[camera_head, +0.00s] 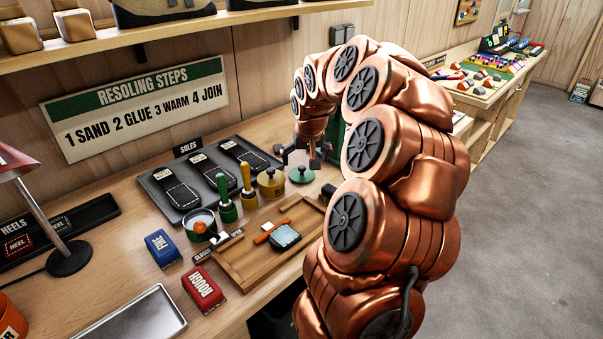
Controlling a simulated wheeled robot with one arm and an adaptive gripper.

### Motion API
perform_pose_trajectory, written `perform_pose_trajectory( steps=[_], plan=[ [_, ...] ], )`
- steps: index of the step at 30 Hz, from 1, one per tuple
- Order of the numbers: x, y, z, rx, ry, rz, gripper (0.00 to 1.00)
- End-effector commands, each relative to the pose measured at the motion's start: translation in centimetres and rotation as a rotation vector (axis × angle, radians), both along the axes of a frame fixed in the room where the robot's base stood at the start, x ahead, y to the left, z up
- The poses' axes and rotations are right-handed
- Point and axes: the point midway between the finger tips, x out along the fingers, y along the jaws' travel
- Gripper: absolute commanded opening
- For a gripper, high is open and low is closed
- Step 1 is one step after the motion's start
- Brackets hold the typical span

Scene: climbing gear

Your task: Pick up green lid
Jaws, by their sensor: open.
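A green round lid (302,175) with a small knob lies flat on the wooden bench, right of the yellow tin. My gripper (300,160) hangs down from my copper arm just behind and above the lid. Its fingers are dark and small in this view. It is open, and nothing shows between its fingers. I cannot tell whether a finger touches the lid. A dark green container (334,140) stands behind my wrist, partly hidden by my arm.
A wooden tray (243,270) with tools lies in front. A black tray of soles (163,178) is at the back left. My arm hides the bench's right part.

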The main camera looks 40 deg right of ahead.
Motion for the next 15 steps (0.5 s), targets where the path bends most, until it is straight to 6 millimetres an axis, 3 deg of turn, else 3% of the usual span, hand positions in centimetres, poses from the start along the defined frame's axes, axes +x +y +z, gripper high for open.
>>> perform_pose_trajectory(
  steps=[15],
  plan=[
    [1.5, -0.8, -4.6, 0.001, 0.002, -0.004, 1.0]
  ],
)
